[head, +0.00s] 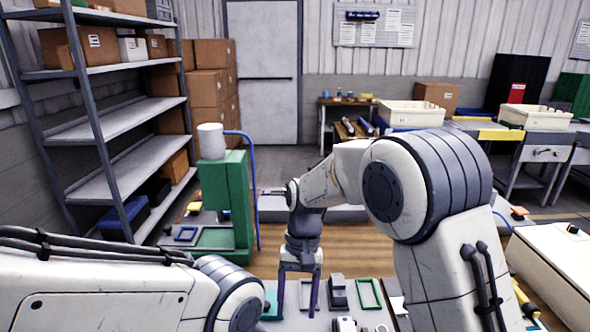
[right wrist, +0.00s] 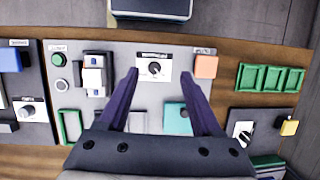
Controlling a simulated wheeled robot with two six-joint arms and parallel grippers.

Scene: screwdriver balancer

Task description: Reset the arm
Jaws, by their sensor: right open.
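My right gripper (head: 298,292) hangs with its fingers pointing down over the workbench in the head view. Its two dark purple fingers are apart with nothing between them. In the right wrist view the open right gripper (right wrist: 160,88) is over a grey panel (right wrist: 222,88), with a black dial (right wrist: 154,68) on a white plate seen between the fingertips. A teal block (right wrist: 176,122) lies by the right finger. My left arm comes in from the left in the head view, but its gripper is out of the picture. No screwdriver or balancer can be made out.
The panel also bears a white switch device (right wrist: 95,75), an orange block (right wrist: 206,66) and a green frame (right wrist: 70,125). Green trays (right wrist: 270,77) lie to its right. A green machine (head: 228,200) and a grey shelf (head: 110,112) stand at left in the head view.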

